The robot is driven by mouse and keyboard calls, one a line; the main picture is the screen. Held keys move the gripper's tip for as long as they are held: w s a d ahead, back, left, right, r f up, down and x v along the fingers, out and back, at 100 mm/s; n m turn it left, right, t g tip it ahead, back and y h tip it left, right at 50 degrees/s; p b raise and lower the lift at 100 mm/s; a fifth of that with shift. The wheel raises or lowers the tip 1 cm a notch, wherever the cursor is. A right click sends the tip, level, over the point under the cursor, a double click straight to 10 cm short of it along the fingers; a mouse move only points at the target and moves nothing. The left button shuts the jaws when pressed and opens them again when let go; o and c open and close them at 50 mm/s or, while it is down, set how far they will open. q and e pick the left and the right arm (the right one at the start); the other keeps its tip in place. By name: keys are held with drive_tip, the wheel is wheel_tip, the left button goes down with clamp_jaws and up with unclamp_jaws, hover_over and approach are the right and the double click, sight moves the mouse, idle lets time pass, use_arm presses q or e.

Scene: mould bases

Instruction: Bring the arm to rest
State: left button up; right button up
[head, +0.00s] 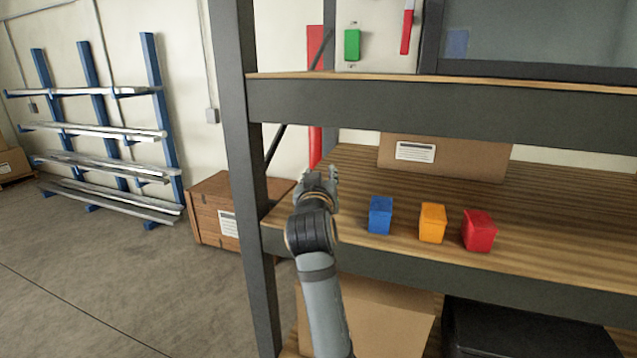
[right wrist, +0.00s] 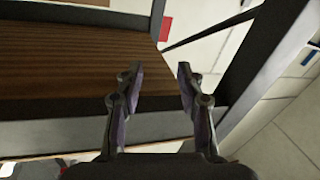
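My right gripper (head: 318,180) is raised in front of the shelf's left end, close to the grey upright post (head: 243,150). In the right wrist view its two fingers (right wrist: 160,85) stand apart with nothing between them. Behind them the wooden shelf board (right wrist: 70,65) and its grey front edge show. I cannot tell from the head view how far the gripper is from the shelf edge. My left gripper is in neither view.
A blue block (head: 380,215), an orange block (head: 432,223) and a red block (head: 478,231) stand on the shelf right of the gripper. A cardboard box (head: 470,160) lies behind them. A brown crate (head: 212,205) stands on the floor at left.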

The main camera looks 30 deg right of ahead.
drive_tip(key=shift+w+f, duration=0.15)
drive_tip(key=shift+f, duration=0.65)
